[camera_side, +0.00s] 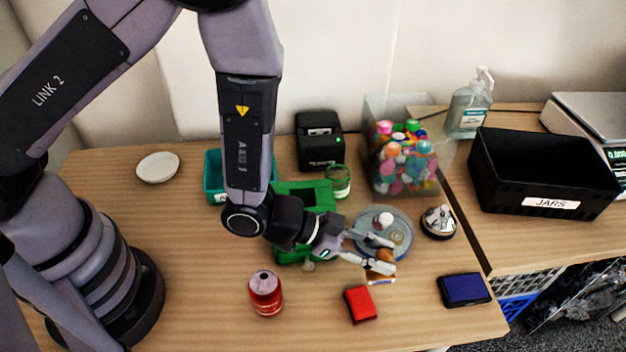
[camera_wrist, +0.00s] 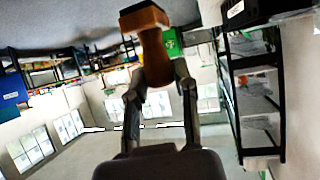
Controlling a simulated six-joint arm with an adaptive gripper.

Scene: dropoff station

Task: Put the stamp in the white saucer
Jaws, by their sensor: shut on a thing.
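The white saucer (camera_side: 158,167) lies empty at the back left of the table, far from my gripper. My gripper (camera_side: 385,255) is at the right, above the front edge of a clear round dish (camera_side: 405,228). It is shut on the stamp, whose brown wooden handle (camera_side: 386,254) shows between the fingers. The side view does not show clearly whether the stamp touches anything.
A red can (camera_side: 266,293), a red block (camera_side: 361,304) and a blue ink pad (camera_side: 464,290) lie in front. Table around the saucer is clear.

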